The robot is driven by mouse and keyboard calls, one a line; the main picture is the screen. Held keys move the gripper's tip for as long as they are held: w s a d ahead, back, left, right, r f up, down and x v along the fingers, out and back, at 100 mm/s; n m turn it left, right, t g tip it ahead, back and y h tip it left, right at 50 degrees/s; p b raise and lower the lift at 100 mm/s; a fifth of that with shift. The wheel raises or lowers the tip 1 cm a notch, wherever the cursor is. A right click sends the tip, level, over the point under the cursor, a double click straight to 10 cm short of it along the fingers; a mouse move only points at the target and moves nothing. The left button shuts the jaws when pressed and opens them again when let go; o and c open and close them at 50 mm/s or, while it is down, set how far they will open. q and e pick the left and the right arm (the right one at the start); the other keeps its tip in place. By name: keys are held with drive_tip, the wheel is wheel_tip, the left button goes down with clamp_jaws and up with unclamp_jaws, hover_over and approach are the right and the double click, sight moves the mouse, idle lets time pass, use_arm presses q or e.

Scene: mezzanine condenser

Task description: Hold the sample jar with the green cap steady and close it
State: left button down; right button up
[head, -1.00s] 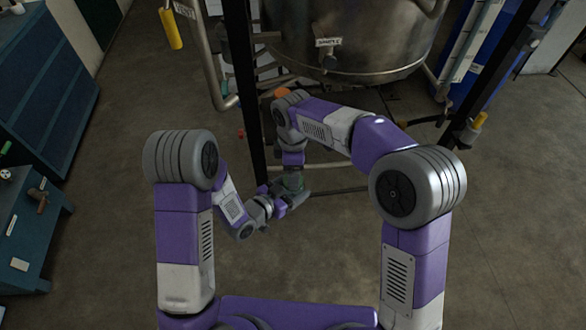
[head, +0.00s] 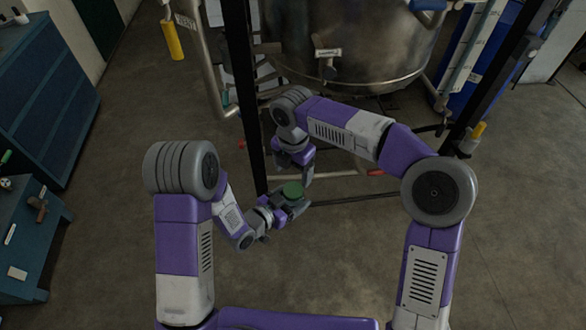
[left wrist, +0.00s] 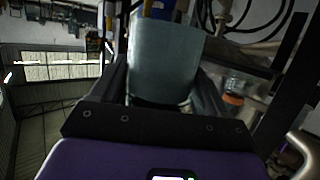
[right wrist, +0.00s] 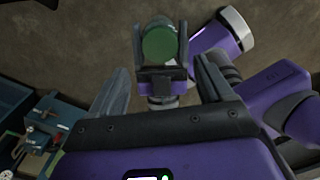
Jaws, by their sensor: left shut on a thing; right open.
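The sample jar's green cap (head: 292,189) shows as a round disc at my left gripper (head: 287,203) in the head view. In the right wrist view the green cap (right wrist: 159,43) sits between the left gripper's fingers. In the left wrist view the grey, plain jar body (left wrist: 165,58) is held between the fingers; the cap cannot be made out there. My left gripper is shut on the jar. How tightly the cap sits cannot be told.
A large steel vessel (head: 345,45) stands behind my arms, with a dark upright post (head: 244,90) close to the left gripper. A low pipe with red ends (head: 340,173) runs behind the grippers. Blue cabinets (head: 45,85) stand at the left.

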sight(293, 189)
drive_tip(key=shift+f, duration=4.05)
drive_tip(key=c, duration=1.1)
drive_tip(key=m, duration=0.4)
drive_tip(key=shift+m, duration=0.4)
drive_tip(key=m, duration=0.5)
